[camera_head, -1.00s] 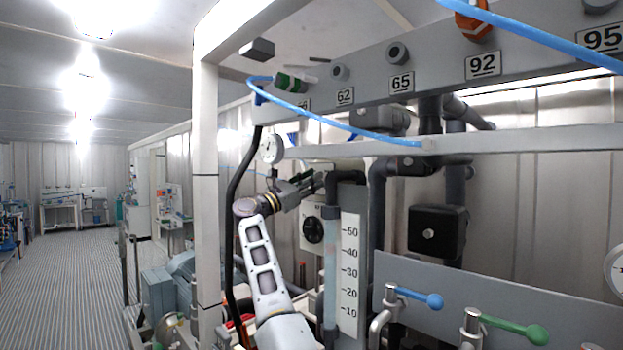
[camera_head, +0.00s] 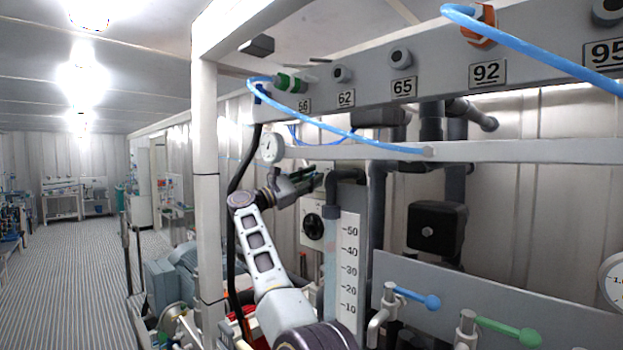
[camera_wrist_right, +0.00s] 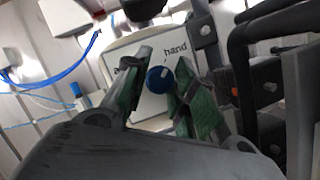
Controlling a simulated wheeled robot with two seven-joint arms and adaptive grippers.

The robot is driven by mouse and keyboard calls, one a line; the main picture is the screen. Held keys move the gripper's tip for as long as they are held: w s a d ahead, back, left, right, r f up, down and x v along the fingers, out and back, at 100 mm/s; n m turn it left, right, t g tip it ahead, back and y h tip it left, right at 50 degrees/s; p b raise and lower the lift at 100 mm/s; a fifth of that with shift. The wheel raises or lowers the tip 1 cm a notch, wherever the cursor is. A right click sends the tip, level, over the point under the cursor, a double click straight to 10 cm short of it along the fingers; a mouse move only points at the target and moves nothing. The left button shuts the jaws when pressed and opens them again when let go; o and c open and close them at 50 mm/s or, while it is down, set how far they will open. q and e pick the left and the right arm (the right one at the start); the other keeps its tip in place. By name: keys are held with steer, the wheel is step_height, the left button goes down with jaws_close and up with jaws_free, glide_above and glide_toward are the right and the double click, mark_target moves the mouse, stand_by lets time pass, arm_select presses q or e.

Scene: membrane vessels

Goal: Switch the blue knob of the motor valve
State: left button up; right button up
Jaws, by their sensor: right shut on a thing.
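In the head view my right gripper (camera_head: 302,184) is up against the valve area, below the round gauge. The blue knob is hidden there. My left gripper is in neither view.
A vertical scale plate (camera_head: 349,270) and dark pipes stand just right of my arm. A white post (camera_head: 206,180) and a black hose are to its left. A blue-handled valve (camera_head: 412,296) and a green-handled valve (camera_head: 510,331) are at lower right. The aisle floor (camera_head: 75,270) is clear.

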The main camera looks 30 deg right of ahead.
steer(key=shift+f, duration=0.15)
steer(key=o, duration=1)
steer(key=shift+o, duration=0.2)
steer(key=shift+n+b, duration=0.35)
steer(key=shift+n, duration=0.05)
